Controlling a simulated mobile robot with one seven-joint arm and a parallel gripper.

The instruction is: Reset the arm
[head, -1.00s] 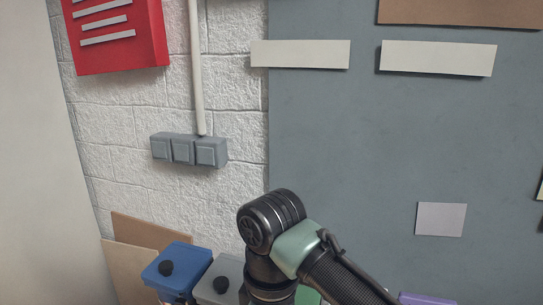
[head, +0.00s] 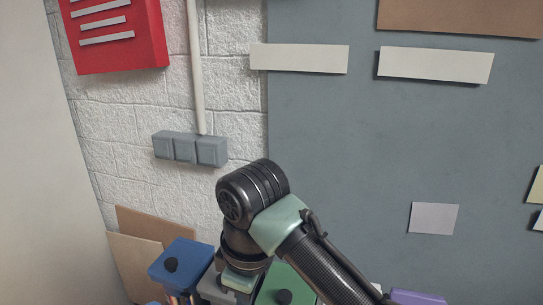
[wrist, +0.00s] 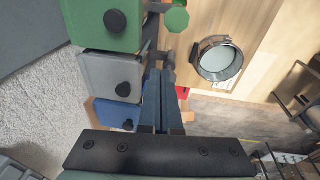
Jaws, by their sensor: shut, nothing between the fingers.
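My gripper (wrist: 160,85) shows in the wrist view, its two dark blue fingers pressed together with nothing between them. It is off the surface, to the right of a column of lidded boxes in that view. In the head view my arm rises from the lower right to a black joint and bends down; the gripper itself is hidden there.
Blue (head: 180,262), grey (head: 215,288) and green (head: 288,283) boxes with black knobs stand below my arm, close to it. A purple item (head: 418,297) is at lower right. The wall above is clear of my arm.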

